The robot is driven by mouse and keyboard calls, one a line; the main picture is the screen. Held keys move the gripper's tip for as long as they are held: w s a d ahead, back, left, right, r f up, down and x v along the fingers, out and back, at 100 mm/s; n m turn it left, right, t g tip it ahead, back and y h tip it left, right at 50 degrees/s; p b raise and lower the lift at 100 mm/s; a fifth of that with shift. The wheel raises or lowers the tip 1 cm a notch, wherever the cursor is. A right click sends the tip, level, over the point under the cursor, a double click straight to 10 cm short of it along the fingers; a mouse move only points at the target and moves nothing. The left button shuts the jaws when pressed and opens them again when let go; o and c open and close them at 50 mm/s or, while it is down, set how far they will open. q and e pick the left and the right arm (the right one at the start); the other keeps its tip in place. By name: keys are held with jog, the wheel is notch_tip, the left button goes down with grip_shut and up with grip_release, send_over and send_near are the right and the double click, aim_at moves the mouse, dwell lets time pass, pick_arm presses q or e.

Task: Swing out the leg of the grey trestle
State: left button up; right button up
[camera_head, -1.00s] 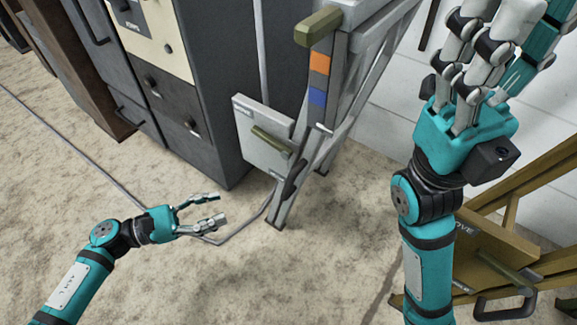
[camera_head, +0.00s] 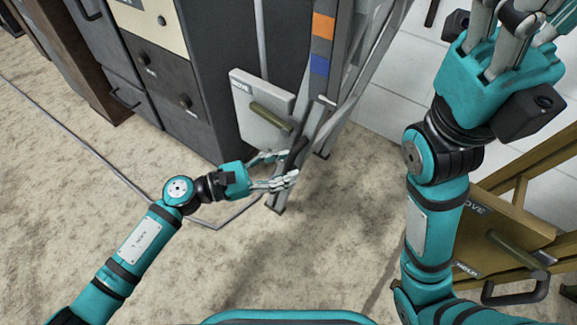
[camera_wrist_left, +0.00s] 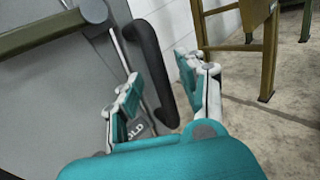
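The grey trestle (camera_head: 325,100) stands beside a dark cabinet, its upright marked with orange and blue patches. A grey panel (camera_head: 250,88) lettered "MOVE" with an olive handle (camera_head: 270,117) is on its left side. A black handle (camera_head: 301,146) sits low by the leg; it also shows in the left wrist view (camera_wrist_left: 150,62). My left gripper (camera_head: 288,166) is open at this handle; in the wrist view its fingers (camera_wrist_left: 158,84) lie on either side of it, with no clear grip. My right gripper (camera_head: 515,25) is raised at upper right, fingers partly cut off.
An ochre trestle (camera_head: 540,165) with its own "MOVE" panel (camera_head: 505,215) and handle stands at the right, behind my right arm. The dark cabinet (camera_head: 190,120) stands left of the grey trestle. A thin cable (camera_head: 110,165) crosses the floor.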

pick_arm(q)
jog(key=shift+w+d, duration=0.2)
jog(key=shift+d, duration=0.45)
grip_shut()
